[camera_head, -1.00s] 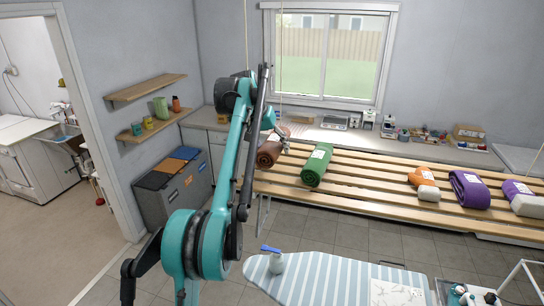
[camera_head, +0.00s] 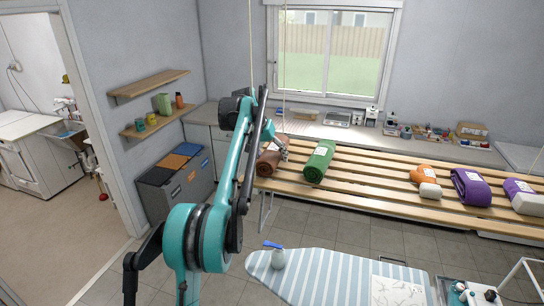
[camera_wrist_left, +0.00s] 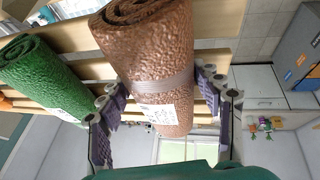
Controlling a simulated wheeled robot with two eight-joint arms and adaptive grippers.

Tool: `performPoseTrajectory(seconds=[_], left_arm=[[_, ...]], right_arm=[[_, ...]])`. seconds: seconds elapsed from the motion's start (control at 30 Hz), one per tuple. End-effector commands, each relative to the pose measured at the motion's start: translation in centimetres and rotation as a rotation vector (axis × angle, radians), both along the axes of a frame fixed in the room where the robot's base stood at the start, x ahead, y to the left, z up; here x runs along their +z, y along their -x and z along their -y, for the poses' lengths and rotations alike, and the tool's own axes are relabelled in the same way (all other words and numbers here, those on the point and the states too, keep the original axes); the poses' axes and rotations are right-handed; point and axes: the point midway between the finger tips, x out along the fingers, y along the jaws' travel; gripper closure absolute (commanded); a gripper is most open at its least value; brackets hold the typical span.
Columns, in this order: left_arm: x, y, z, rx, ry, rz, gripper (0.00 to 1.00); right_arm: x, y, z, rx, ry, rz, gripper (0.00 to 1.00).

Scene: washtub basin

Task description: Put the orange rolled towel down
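A reddish-brown rolled towel (camera_head: 267,163) lies at the left end of the slatted wooden rack (camera_head: 345,185). It fills the middle of the left wrist view (camera_wrist_left: 150,65), with a pale band and a white label. My left gripper (camera_wrist_left: 163,95) has one finger on each side of this roll. The fingers are wide apart, with a narrow gap seen beside the roll, so it looks open around it. An orange rolled towel (camera_head: 422,174) with a white end lies farther right on the rack, away from my gripper. My right gripper is not in view.
A green rolled towel (camera_head: 319,161) lies just right of the brown one. Two purple rolls (camera_head: 470,187) (camera_head: 518,188) lie at the right. A striped ironing board (camera_head: 330,278) stands in front. Bare slats lie between the green and orange rolls.

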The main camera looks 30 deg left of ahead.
Motion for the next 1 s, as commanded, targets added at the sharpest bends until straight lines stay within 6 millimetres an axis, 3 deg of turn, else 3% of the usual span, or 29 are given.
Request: performPoseTrajectory(seconds=[0.03, 0.07, 0.5, 1.0], left_arm=[[0.0, 0.0, 0.0, 0.000, 0.000, 0.000, 0.22], [0.0, 0.0, 0.0, 0.000, 0.000, 0.000, 0.15], [0.8, 0.2, -0.1, 0.000, 0.000, 0.000, 0.15], [9.8, 4.3, -1.0, 0.000, -0.001, 0.000, 0.15]], right_arm=[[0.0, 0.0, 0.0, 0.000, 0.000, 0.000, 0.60], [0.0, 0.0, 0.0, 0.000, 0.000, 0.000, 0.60], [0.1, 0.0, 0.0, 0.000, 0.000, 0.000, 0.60], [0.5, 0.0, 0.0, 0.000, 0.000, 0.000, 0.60]])
